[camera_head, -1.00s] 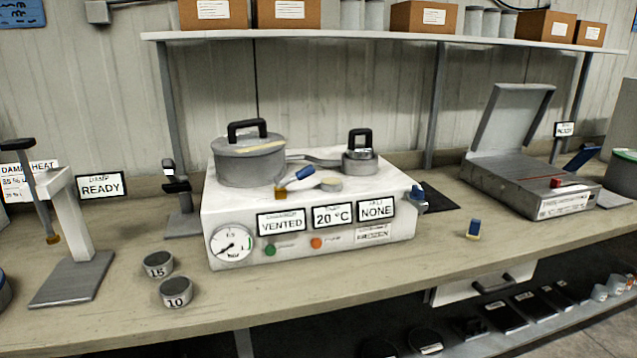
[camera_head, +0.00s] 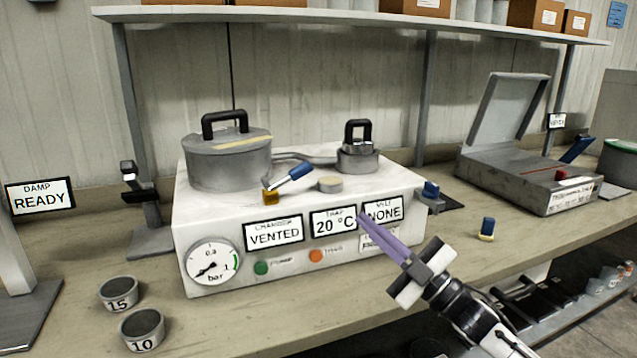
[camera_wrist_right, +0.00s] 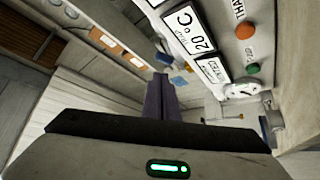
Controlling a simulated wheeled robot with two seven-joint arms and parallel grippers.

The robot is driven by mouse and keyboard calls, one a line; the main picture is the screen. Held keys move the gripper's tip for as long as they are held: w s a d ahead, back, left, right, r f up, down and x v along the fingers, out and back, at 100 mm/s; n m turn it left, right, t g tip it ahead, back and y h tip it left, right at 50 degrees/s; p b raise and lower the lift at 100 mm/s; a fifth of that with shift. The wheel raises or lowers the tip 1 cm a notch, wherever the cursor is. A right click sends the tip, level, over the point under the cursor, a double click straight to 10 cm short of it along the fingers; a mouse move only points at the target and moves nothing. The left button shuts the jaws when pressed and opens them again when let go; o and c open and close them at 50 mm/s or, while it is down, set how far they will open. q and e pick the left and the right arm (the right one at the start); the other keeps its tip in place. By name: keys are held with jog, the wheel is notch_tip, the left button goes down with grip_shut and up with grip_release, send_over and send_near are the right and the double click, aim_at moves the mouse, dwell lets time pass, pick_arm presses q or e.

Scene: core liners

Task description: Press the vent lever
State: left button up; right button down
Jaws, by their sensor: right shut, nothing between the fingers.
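The white machine (camera_head: 330,262) stands on the bench with a panel reading VENTED, 20 °C and NONE. A lever with a blue handle (camera_head: 294,174) and a brass-coloured base sits on its top near the front edge, handle tilted up to the right. A second blue handle (camera_head: 431,190) sticks out at the machine's right side. I cannot tell for sure which is the vent lever. My right gripper (camera_head: 364,222) is shut and empty, its purple fingers before the panel's right part, right of and below the top lever. The fingers also show in the right wrist view (camera_wrist_right: 160,97). My left gripper is out of view.
A lidded pot (camera_head: 229,164) and a smaller lidded vessel (camera_head: 357,160) stand on the machine. Cups marked 15 (camera_head: 118,293) and 10 (camera_head: 142,329) stand at front left. A small blue block (camera_head: 487,228) and an open-lidded grey box (camera_head: 530,172) are to the right.

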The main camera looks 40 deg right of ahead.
aim_at(309, 172)
jog(key=p+x, duration=0.1)
jog(key=x, duration=1.2)
jog(key=shift+w+p, duration=0.25)
jog(key=shift+p, duration=0.15)
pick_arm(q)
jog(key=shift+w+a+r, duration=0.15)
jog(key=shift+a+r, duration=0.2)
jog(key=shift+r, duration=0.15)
pick_arm(e)
jog(key=shift+w+a, duration=0.1)
jog(key=shift+w, duration=0.2)
